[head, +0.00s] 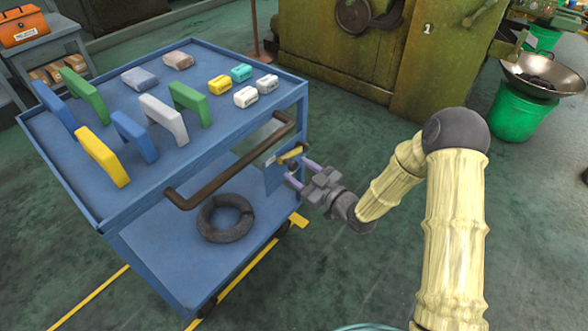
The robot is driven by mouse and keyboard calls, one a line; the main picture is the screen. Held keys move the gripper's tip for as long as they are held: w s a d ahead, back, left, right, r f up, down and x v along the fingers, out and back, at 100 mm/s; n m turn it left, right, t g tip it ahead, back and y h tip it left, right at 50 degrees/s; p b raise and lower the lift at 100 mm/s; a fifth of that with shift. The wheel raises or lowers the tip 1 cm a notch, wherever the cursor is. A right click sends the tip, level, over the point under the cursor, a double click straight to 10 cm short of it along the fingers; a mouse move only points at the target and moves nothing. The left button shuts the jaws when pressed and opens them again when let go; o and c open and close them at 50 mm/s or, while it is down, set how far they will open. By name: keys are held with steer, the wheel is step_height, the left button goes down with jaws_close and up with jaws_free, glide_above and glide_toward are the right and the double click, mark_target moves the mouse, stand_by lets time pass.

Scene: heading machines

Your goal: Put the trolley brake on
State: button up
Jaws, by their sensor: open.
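The blue trolley (135,236) stands at the left of the head view, with a brown push handle (232,165) along its near right side. A small lever with a yellow grip (291,154) sits on a blue panel (272,178) at the trolley's right side. It appears to be the brake lever, lying near level. My gripper (296,171) is open beside the panel, its purple fingers pointing left at it, just below the yellow grip. A small dark part shows between the fingers; I cannot tell whether they touch anything.
Coloured brackets (103,157) and small blocks (246,97) stand on the trolley top. A dark ring (225,218) lies on its lower shelf. A green machine (340,50) stands behind, and a green bucket (522,115) with a pan at the right.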

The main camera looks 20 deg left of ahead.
steer(key=shift+x, duration=1.35)
jaws_close()
steer(key=shift+f, duration=0.1)
